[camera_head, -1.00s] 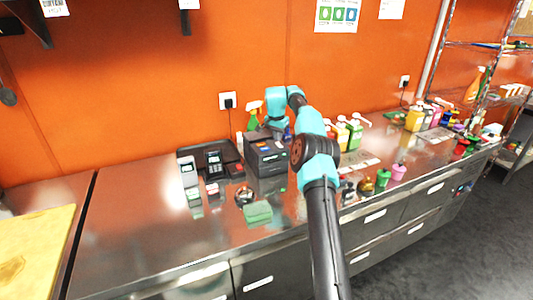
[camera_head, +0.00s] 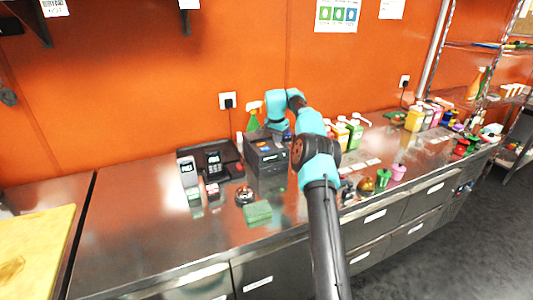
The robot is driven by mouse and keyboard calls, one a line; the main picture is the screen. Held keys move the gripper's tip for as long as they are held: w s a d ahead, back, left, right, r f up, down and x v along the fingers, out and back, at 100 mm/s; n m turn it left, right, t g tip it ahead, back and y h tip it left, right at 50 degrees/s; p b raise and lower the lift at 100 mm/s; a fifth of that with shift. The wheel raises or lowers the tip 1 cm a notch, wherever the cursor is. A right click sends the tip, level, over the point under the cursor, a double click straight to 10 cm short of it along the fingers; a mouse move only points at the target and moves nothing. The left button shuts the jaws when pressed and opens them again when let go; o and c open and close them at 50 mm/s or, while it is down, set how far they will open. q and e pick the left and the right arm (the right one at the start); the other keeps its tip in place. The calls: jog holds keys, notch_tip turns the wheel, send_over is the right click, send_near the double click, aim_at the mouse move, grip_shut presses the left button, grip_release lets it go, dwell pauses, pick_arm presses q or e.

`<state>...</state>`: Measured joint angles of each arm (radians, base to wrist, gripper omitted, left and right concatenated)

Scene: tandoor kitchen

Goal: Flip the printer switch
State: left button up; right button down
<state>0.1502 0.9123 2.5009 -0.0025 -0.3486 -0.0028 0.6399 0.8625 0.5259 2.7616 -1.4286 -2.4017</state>
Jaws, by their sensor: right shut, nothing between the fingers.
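The printer (camera_head: 267,158) is a dark grey box on the steel counter, left of my right arm. My right gripper (camera_head: 287,135) is at the printer's back right edge, close beside it. The fingers are small and partly hidden by the arm; they are shut with nothing in them. I cannot make out the switch, and cannot tell whether the fingers touch the printer. My left gripper is not in view.
A black tray with card terminals (camera_head: 213,162) stands left of the printer. A green sponge (camera_head: 257,212) and a small round dark item (camera_head: 244,195) lie in front. A spray bottle (camera_head: 253,117) stands behind. Pump bottles (camera_head: 354,132) stand right of the arm.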

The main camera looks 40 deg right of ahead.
jog(key=shift+f, duration=0.3)
jog(key=shift+r, duration=3.5)
jog(key=shift+a, duration=0.15)
